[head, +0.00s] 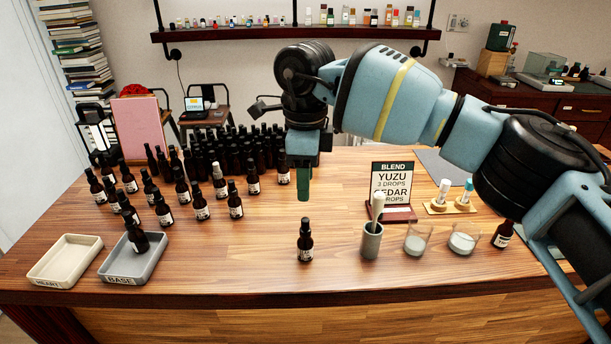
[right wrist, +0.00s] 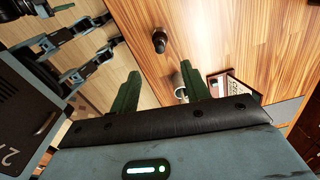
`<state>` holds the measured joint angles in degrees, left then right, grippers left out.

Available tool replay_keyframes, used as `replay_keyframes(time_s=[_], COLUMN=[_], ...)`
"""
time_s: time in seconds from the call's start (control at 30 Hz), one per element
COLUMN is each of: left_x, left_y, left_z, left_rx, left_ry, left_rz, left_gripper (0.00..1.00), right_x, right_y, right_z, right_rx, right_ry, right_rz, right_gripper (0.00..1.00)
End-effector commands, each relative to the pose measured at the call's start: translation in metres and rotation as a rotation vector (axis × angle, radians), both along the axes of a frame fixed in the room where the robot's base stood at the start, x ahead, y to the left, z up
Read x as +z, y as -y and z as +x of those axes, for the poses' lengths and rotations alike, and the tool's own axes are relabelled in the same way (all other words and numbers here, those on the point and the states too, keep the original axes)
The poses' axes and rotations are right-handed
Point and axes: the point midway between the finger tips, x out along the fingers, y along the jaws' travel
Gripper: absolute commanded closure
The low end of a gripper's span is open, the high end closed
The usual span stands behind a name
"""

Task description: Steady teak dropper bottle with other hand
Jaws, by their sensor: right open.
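A small dark dropper bottle (head: 305,241) with a black top and a pale label stands upright, alone near the front middle of the table. I cannot read its label, so I cannot tell whether it is the teak one. My right gripper (head: 304,196) hangs pointing down above and behind this bottle in the head view. In the right wrist view its green fingers (right wrist: 160,85) are apart with nothing between them, and a lone dark bottle (right wrist: 159,42) shows beyond them, apart from both.
Many dark bottles (head: 240,150) crowd the left-back table. One bottle (head: 137,238) stands in the grey BASE tray (head: 150,270), beside the cream HEART tray (head: 50,275). A grey cup (head: 371,243), glass beakers (head: 417,238) and a BLEND sign (head: 392,183) stand right of the lone bottle.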

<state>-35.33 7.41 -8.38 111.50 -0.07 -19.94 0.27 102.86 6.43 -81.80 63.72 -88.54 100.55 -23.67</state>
Motion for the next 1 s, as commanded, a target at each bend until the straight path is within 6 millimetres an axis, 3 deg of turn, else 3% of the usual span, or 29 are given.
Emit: replay_keyframes(time_s=[0.23,0.57,0.77,1.0], left_x=[0.000,0.000,0.000,0.000], left_y=[0.000,0.000,0.000,0.000], left_z=[0.000,0.000,0.000,0.000], left_rx=[0.000,0.000,0.000,0.000], left_ry=[0.000,0.000,0.000,0.000], left_rz=[0.000,0.000,0.000,0.000], left_gripper=[0.47,0.47,0.47,0.47], right_x=[0.007,0.006,-0.015,-0.055], right_y=[0.000,0.000,0.001,0.001], right_z=[0.000,0.000,0.000,-0.001], right_rx=[0.221,0.263,0.263,0.261], right_ry=[-0.001,-0.001,-0.003,-0.003], right_rz=[0.000,-0.001,-0.001,-0.001], right_gripper=[0.53,0.53,0.53,0.53])
